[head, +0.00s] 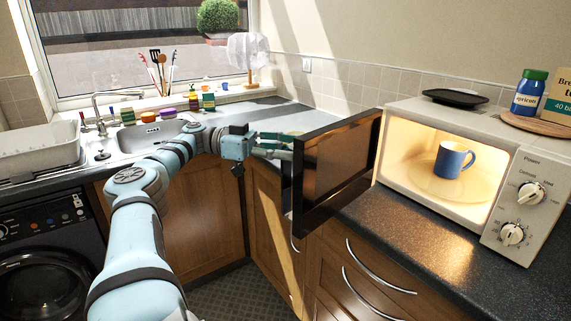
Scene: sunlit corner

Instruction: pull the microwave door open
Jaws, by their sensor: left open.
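The microwave (499,175) stands on the dark counter at the right, its lit inside in full view. Its dark-framed door (338,168) stands swung wide open to the left, its free edge out over the counter front. A blue mug (453,160) with a pale inside sits on the plate within. My left gripper (284,146) is at the far left side of the door, close to its upper part. It is open, and its fingertips are partly hidden by the door, so I cannot tell whether they touch it. My right gripper is not in view.
A black dish (455,98), a jar (530,92) and a wooden board (541,124) sit on top of the microwave. The sink (150,136) and dish rack (38,149) are at the left. Drawers with curved handles (378,268) lie below the counter.

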